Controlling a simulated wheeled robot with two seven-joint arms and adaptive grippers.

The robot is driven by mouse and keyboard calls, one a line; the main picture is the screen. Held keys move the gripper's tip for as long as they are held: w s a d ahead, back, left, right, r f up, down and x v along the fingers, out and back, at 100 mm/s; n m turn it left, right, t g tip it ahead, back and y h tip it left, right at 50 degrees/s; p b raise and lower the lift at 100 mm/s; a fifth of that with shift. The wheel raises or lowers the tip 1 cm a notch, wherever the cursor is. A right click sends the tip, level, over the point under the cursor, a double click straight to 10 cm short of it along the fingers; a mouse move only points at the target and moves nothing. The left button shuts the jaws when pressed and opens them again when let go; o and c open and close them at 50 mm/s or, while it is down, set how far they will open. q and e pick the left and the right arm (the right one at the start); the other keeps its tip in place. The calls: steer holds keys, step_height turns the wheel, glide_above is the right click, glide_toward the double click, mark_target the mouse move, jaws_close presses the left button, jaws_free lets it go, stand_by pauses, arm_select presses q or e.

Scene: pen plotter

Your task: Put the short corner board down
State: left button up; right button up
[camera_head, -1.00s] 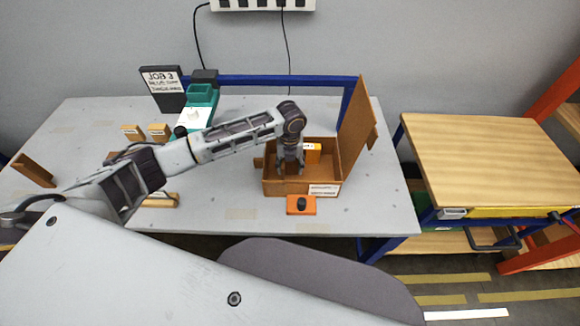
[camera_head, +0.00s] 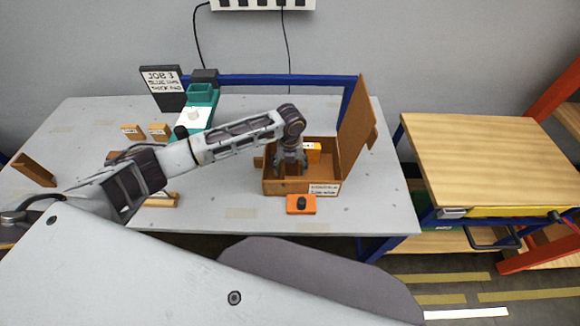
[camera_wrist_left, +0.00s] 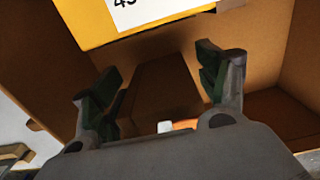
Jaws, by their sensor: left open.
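My left gripper (camera_head: 290,163) points down into an open wooden box (camera_head: 274,187) on the grey table. In the left wrist view its two dark green finger pads (camera_wrist_left: 157,62) stand apart. A plain brown piece (camera_wrist_left: 165,85) shows between and beyond them; it may be the short corner board, but I cannot be certain. Clear space shows between it and the right finger; contact with the left finger is unclear. A yellow-orange block (camera_head: 314,152) stands inside the box, and its white number label shows in the left wrist view (camera_wrist_left: 140,12). My right gripper is not in view.
The box's lid (camera_head: 355,125) stands up on its right side. An orange block with a black knob (camera_head: 301,204) lies in front of the box. A green device (camera_head: 199,101), a job sign (camera_head: 163,88) and small wooden blocks (camera_head: 132,131) are to the left.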

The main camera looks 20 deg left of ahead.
arm_select(q)
step_height(320, 180, up, 12)
steer(key=shift+r, duration=0.15)
stand_by(0.7)
stand_by(1.5)
